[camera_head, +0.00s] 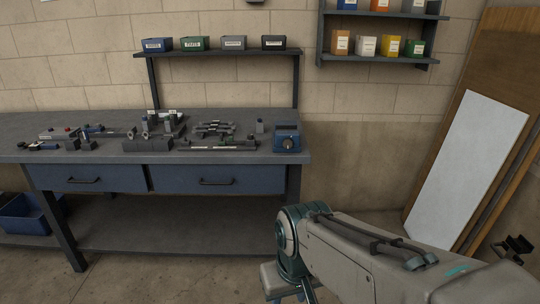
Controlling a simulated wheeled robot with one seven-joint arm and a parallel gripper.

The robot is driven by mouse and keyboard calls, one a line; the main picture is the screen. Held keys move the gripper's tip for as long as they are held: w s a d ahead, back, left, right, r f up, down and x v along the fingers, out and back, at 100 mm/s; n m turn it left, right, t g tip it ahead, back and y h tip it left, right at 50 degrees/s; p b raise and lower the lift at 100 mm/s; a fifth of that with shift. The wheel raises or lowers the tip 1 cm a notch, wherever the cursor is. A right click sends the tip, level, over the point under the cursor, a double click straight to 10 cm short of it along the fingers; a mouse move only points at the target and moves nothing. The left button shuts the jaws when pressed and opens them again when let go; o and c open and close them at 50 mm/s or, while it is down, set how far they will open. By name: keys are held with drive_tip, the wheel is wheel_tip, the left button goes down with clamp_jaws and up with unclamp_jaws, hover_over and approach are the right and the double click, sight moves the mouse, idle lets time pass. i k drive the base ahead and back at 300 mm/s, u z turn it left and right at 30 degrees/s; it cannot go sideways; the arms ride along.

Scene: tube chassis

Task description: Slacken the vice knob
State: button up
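A blue box (287,138) with a round dark knob (287,143) on its front stands at the right end of the workbench. I cannot tell whether this is the vice knob. Grey block-like fixtures (148,145) stand mid-bench among dark bars and small parts; a vice among them is too small to make out. My arm reaches in from the lower right, in front of and below the bench, apart from it. A dark, claw-like part (516,247) at the right edge looks like my gripper. Its opening is unclear, and I see nothing held there.
The workbench (270,163) has two blue drawers and a lower shelf. A raised shelf (215,52) with labelled bins runs behind it. A wall shelf (380,60) holds more boxes. Boards (465,170) lean at the right. A blue crate (25,214) sits at lower left.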

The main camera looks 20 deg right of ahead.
sight(288, 143)
drive_tip(key=z, duration=0.05)
drive_tip(key=k, duration=0.6)
drive_tip(key=u, duration=0.8)
drive_tip(key=i, duration=1.45)
drive_tip(key=z, duration=0.95)
drive_tip(key=i, duration=0.45)
drive_tip(key=z, duration=0.4)
